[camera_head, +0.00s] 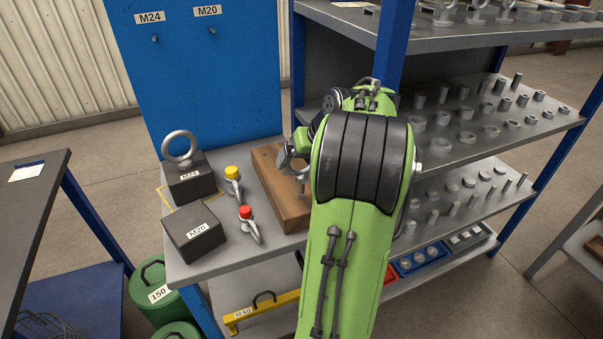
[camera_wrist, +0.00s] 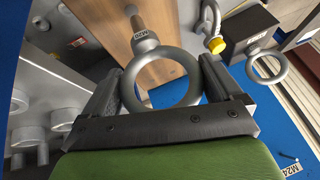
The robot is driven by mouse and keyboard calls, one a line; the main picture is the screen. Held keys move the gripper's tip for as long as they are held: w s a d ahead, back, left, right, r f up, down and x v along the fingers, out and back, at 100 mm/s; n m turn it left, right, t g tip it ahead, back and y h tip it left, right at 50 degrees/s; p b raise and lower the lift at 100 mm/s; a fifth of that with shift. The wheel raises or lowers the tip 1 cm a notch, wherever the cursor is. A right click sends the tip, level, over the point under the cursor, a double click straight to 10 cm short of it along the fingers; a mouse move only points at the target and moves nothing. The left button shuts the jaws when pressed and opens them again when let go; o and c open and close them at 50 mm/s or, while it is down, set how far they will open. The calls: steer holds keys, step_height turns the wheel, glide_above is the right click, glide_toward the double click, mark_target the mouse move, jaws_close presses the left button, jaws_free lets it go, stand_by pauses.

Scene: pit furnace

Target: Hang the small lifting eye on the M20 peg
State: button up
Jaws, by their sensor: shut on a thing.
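My gripper (camera_wrist: 162,70) is shut on the small lifting eye (camera_wrist: 190,88), with a finger on each side of its grey ring. The eye's shank and a small tag point away from the wrist, toward the wooden block. In the head view my gripper (camera_head: 291,156) is at the wooden block (camera_head: 273,157), partly hidden by my arm. I cannot tell whether the eye touches the block. The M20 peg (camera_head: 212,31) sticks out bare from the blue board (camera_head: 195,85), below the M20 label (camera_head: 207,11), up and left of my gripper.
The bare M24 peg (camera_head: 154,40) is left of it. A large eye (camera_head: 180,147) stands on the M24 block (camera_head: 191,184). The M20 block (camera_head: 193,232) has a bare top. Yellow-pin (camera_head: 232,174) and red-pin (camera_head: 246,213) shackles lie nearby. Loaded shelves (camera_head: 480,105) stand right.

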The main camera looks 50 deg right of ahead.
mark_target(302, 180)
step_height(302, 180, down, 6)
steer(key=shift+r+b, duration=0.1)
steer(key=shift+b, duration=0.6)
steer(key=o, duration=1)
steer(key=shift+f, duration=0.2)
